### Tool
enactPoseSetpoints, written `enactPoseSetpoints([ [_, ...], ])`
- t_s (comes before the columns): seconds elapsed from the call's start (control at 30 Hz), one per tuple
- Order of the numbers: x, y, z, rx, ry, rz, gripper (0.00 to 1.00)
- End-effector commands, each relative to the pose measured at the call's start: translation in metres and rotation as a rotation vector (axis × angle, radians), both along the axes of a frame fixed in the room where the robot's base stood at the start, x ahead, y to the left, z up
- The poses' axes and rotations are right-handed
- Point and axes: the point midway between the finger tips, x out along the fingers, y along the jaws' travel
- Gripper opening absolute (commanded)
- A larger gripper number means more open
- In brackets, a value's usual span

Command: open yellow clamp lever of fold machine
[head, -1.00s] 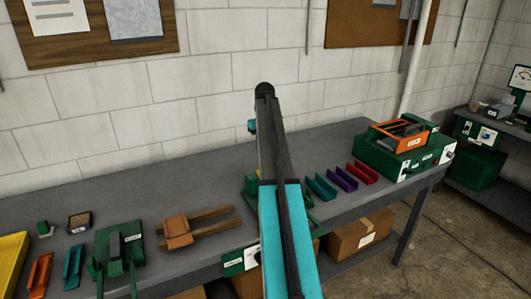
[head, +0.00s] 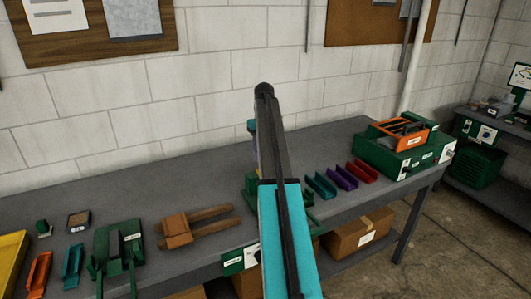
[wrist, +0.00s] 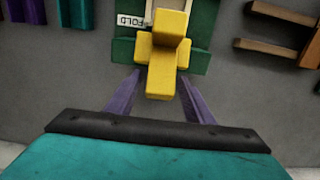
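The fold machine (wrist: 122,50), green with a "FOLD" label, shows in the wrist view. Its yellow clamp lever (wrist: 165,55) is a blocky cross shape near the top middle. My gripper (wrist: 160,76) is open, with purple fingers spread on either side of the lever's near end in the picture. I see no contact, and the depth between them is hard to tell. In the head view my arm hides most of the machine; only green parts (head: 250,184) show beside it. My gripper there is almost wholly behind the arm.
Teal, purple and red channel pieces (head: 342,178) lie right of the machine on the grey bench (head: 110,200). A brown wooden piece with two bars (head: 178,229) lies to the left. A green machine with an orange top (head: 405,150) stands at the right end.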

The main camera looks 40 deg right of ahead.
Motion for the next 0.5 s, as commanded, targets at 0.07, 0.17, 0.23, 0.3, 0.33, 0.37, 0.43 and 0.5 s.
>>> enactPoseSetpoints([
  [0.07,0.000,0.000,0.001,-0.002,-0.002,0.000,0.48],
  [0.17,0.001,-0.001,0.003,-0.002,-0.003,0.000,0.48],
  [0.23,0.001,-0.001,0.005,-0.003,-0.003,0.000,0.48],
  [0.3,0.001,-0.001,0.008,-0.003,-0.003,0.000,0.48],
  [0.33,0.001,-0.001,0.010,-0.003,-0.003,0.000,0.48],
  [0.37,0.001,-0.001,0.012,-0.003,-0.003,0.000,0.48],
  [0.43,0.001,-0.001,0.018,-0.003,-0.003,0.000,0.48],
  [0.5,0.001,-0.001,0.025,-0.003,-0.003,0.000,0.48],
])
